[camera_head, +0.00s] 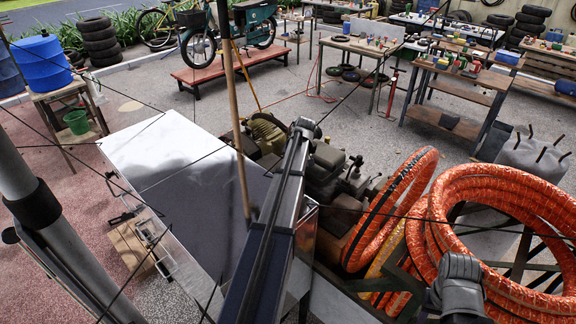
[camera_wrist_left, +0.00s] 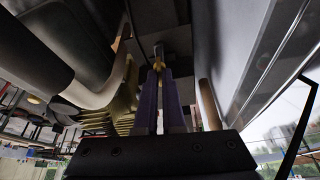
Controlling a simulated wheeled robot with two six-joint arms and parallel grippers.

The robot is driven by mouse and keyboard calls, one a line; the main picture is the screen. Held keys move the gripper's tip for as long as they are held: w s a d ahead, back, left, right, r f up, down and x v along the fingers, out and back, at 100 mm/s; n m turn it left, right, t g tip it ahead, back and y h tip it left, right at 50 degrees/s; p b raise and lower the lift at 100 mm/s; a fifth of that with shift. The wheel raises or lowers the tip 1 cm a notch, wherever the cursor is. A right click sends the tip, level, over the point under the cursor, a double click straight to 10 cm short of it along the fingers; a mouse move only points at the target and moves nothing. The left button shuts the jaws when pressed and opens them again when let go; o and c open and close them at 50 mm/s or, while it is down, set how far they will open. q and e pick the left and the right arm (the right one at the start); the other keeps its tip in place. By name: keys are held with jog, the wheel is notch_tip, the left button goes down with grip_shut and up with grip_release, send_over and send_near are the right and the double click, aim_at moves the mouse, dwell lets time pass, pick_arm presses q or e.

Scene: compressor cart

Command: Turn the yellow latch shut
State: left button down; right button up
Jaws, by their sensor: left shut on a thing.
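The yellow latch (camera_wrist_left: 158,66) shows in the left wrist view as a small yellow piece at the tips of my left gripper (camera_wrist_left: 160,76). The purple-grey fingers are close together and shut on it. A small dark part stands just beyond the latch, against a dark surface. The fingers hide part of the latch, so I cannot tell its exact angle. In the head view neither the latch nor the fingertips can be made out. No right gripper fingers can be made out.
The compressor cart has an open pale panel (camera_head: 160,150) and engine parts (camera_head: 325,175). Large orange hose coils (camera_head: 500,200) lie at the right. In the left wrist view a grey pipe (camera_wrist_left: 105,85) and yellowish fins (camera_wrist_left: 122,105) are close left of the fingers; a metal panel (camera_wrist_left: 245,50) is right.

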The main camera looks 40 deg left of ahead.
pick_arm(q)
jog(key=shift+n+g, duration=0.4)
jog(key=shift+n, duration=0.4)
jog(key=shift+d, duration=0.1)
jog(key=c, duration=1)
grip_release()
jog(key=p+v, duration=0.7)
jog(key=shift+d+r, duration=0.1)
jog(key=shift+r, duration=0.25)
